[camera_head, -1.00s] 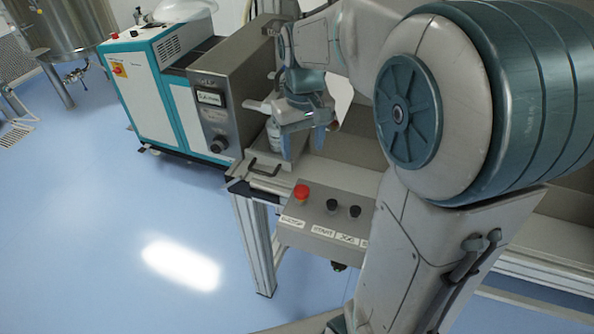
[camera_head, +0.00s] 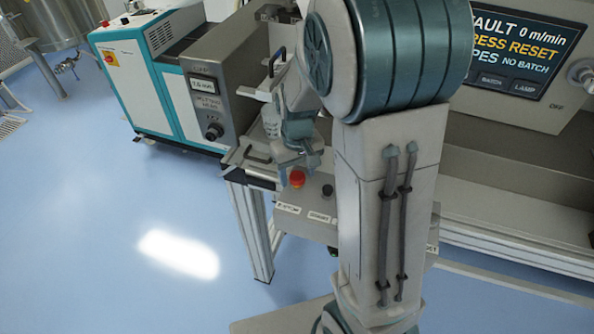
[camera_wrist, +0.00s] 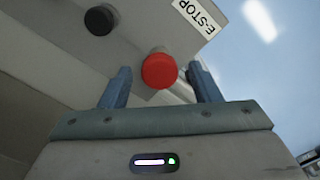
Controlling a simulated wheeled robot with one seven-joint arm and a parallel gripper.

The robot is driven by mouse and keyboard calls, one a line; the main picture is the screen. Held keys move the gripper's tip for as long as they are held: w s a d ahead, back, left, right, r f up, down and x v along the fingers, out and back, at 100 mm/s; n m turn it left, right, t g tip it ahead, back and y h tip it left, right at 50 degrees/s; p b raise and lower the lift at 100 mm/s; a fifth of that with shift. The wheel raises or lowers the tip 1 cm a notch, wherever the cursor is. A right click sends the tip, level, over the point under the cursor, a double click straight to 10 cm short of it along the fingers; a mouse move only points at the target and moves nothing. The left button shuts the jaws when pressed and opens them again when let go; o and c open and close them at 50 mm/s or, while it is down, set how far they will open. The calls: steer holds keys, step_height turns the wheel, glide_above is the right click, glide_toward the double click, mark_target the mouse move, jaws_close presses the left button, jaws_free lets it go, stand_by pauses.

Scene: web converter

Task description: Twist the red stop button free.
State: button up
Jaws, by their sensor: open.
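The red stop button (camera_head: 297,178) sits on a grey control box (camera_head: 290,222) at the front of the machine. In the wrist view the red button (camera_wrist: 159,71) shows just beyond the fingertips, between them, beside a label reading E-STOP (camera_wrist: 196,16). My gripper (camera_wrist: 160,80) is open, with one blue finger on each side of the button and a gap to both. In the head view my gripper (camera_head: 297,168) is right at the button, partly covering its far side.
A black button (camera_wrist: 100,20) is on the same box, also seen in the head view (camera_head: 327,191). A display (camera_head: 520,48) at the right reads FAULT and 0 m/min. A white and teal cabinet (camera_head: 130,85) stands at the left. The blue floor (camera_head: 110,230) is clear.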

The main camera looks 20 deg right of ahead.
steer(key=c, duration=1)
steer(key=shift+m, duration=0.3)
steer(key=m, duration=0.3)
steer(key=shift+m+p, duration=0.3)
steer(key=shift+m, duration=1.3)
